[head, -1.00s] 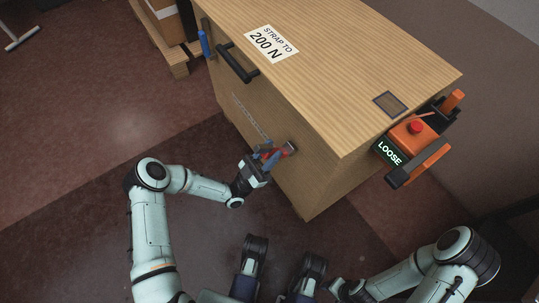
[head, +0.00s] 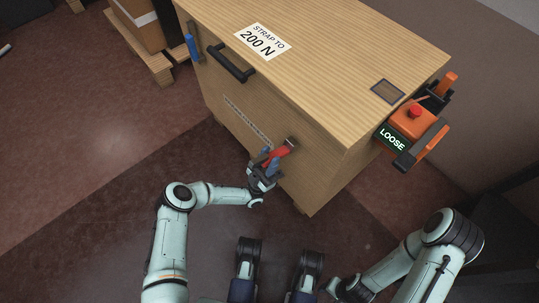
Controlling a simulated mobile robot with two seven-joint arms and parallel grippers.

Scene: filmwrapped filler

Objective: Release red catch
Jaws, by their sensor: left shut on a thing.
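The red catch (head: 277,152) is on the side face of a large wooden crate (head: 315,172), low and near its front corner. A small metal mount (head: 291,142) sits at its upper right end. My left gripper (head: 268,166) is shut on the red catch, with its blue fingers at the lower left part of it. The fingers hide part of the catch. A blue catch (head: 191,46) is at the far left end of the same crate. My right arm is folded at the lower right, and its gripper does not show.
An orange strapping tool (head: 411,122) with a red button and a display reading "LOOSE" (head: 392,138) hangs at the crate's right end. A black handle (head: 231,63) sticks out of the side face. A pallet (head: 153,62) stands at the back left. Floor at left is clear.

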